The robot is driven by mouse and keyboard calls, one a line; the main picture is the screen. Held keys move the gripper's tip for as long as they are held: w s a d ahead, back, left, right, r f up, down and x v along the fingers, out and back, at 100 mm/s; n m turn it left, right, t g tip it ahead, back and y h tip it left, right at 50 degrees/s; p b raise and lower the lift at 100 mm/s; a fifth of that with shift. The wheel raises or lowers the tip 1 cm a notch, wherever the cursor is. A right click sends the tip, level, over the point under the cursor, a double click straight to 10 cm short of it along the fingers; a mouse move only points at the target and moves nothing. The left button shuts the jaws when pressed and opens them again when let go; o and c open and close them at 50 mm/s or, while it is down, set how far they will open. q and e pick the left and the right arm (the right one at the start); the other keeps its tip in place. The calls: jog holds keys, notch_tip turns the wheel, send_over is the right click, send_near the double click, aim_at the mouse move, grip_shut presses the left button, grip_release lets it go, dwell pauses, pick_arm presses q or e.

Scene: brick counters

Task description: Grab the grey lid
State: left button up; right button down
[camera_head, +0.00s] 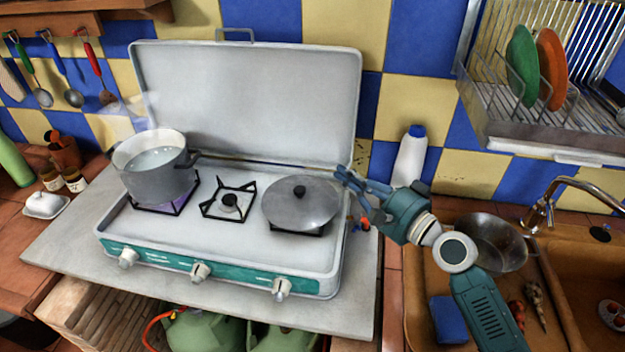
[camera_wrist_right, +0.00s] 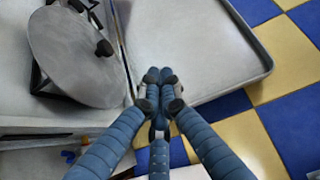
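The grey lid (camera_head: 290,208) is a round disc with a black knob (camera_head: 299,192). It lies over the right burner of the camping stove (camera_head: 200,222). In the right wrist view the lid (camera_wrist_right: 70,50) is at the upper left, with its knob (camera_wrist_right: 104,48) on the side towards my gripper. My right gripper (camera_head: 340,175) is just right of the lid, by the stove's right edge, apart from the knob. In the right wrist view its blue fingertips (camera_wrist_right: 159,78) meet with nothing between them. My left gripper is not in view.
A steaming grey pot (camera_head: 160,185) stands on the left burner. The stove's raised cover (camera_head: 245,100) stands behind the burners. A white bottle (camera_head: 410,155) is behind my right gripper. A sink with a pan (camera_head: 490,240) is at right, under a dish rack (camera_head: 540,125).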

jog(key=b, duration=0.6)
send_near(312, 192)
jog(key=w+r, duration=0.1)
jog(key=w, duration=0.1)
jog(key=w+d+r, duration=0.1)
jog(key=shift+w+r, duration=0.2)
jog(key=shift+w, duration=0.2)
jog(key=shift+f, duration=0.15)
jog(key=shift+w+a, duration=0.2)
jog(key=p+x, duration=0.1)
jog(key=x, duration=0.8)
jog(key=shift+a, duration=0.1)
jog(key=s+p, duration=0.2)
jog(key=shift+s+a, duration=0.3)
jog(key=shift+a, duration=0.05)
jog(key=shift+s+r+p, duration=0.2)
jog(key=shift+s+p, duration=0.25)
jog(key=shift+s, duration=0.15)
jog(key=shift+a+f, duration=0.1)
jog(key=shift+w, duration=0.1)
